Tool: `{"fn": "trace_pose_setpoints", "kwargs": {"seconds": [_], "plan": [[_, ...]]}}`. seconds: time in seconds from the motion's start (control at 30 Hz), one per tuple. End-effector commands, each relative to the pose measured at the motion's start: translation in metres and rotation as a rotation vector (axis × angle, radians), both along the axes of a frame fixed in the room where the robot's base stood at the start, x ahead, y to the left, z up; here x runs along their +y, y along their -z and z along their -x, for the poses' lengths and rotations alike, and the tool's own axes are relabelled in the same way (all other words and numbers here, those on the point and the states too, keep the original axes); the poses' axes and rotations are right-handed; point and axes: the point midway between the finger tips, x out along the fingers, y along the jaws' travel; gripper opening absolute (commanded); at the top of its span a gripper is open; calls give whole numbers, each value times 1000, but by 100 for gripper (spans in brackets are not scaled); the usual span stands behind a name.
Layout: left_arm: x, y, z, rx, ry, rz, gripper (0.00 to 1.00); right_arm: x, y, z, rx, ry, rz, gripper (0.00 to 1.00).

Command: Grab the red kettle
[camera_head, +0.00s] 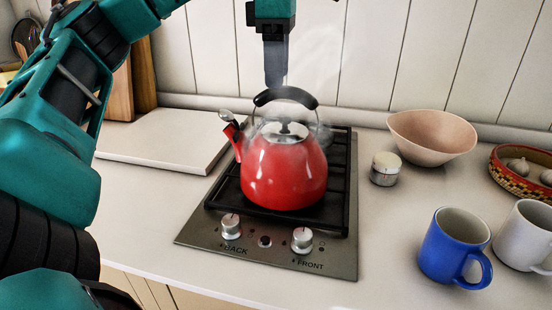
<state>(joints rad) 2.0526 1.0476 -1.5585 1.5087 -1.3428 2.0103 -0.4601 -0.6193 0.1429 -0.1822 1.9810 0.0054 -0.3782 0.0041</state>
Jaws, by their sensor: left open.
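The red kettle (284,174) stands upright on the black grate of a small stove, with its spout to the left. Its black handle (285,97) arches above the lid, and steam rises around it. My left gripper (275,78) points down just above and behind the handle, slightly left of its middle. The gripper is open, and I see its fingers nearly in line, so the gap between them is hard to see. I cannot tell whether the fingers touch the handle. My right gripper is not in view.
The stove (322,261) has two silver knobs at its front. A white board (160,142) lies left of it. A small tin (385,169), a pink bowl (432,137), a blue mug (454,247), a white mug (525,236) and a patterned basket (518,178) stand to the right.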

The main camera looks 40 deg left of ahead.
Motion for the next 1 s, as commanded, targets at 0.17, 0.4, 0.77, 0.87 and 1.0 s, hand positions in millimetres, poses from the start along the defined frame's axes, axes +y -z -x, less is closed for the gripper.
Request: {"fn": "trace_pose_setpoints", "kwargs": {"seconds": [0.17, 0.4, 0.77, 0.87, 1.0], "plan": [[1, 30, 3, 2, 1, 0, 57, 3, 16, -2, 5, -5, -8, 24], [1, 48, 3, -1, -1, 1, 57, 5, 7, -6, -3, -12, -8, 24], [0, 47, 3, -1, -1, 1, 37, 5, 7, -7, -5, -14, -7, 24], [0, 47, 3, -1, -1, 1, 28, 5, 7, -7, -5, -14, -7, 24], [0, 47, 3, -1, -1, 1, 14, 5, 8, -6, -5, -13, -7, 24]]}}
